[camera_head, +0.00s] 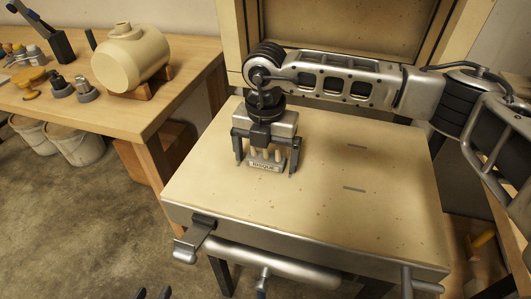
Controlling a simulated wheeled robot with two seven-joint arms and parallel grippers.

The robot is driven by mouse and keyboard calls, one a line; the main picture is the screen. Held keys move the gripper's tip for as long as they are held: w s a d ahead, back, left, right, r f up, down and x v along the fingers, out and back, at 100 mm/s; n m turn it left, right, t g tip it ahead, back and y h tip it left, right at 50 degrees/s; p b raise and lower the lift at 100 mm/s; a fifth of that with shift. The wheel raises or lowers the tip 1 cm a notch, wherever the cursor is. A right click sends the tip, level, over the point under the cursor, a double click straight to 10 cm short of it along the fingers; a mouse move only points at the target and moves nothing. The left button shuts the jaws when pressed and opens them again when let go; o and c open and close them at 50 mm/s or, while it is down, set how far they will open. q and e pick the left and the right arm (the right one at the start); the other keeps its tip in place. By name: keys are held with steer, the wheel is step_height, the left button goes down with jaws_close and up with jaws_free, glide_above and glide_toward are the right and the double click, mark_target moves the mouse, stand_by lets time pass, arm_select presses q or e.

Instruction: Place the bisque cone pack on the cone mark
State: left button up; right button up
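The bisque cone pack (264,166) is a small pale block with a dark-lettered label and several pale cones standing in it. It is upright on the left part of the tan slab (310,207) and seems to rest on it. My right gripper (267,164) reaches down over the pack, one finger on each side. A narrow gap shows between each finger and the pack, so it looks open around it. Two grey marks, a rear one (356,147) and a front one (354,189), lie bare to the right. Any mark under the pack is hidden. My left gripper (152,294) shows only dark fingertips, apart, at the bottom edge.
A metal bar with a latch (199,235) runs along the slab's front edge. A framed opening stands behind the slab. At left, a wooden table (138,118) holds a cream barrel-shaped vessel (131,59) and small tools. Buckets (76,145) stand beneath it. The slab's right half is clear.

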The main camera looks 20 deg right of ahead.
steer(key=shift+r, duration=0.25)
step_height(320, 180, up, 12)
stand_by(0.3)
steer(key=shift+f, duration=0.1)
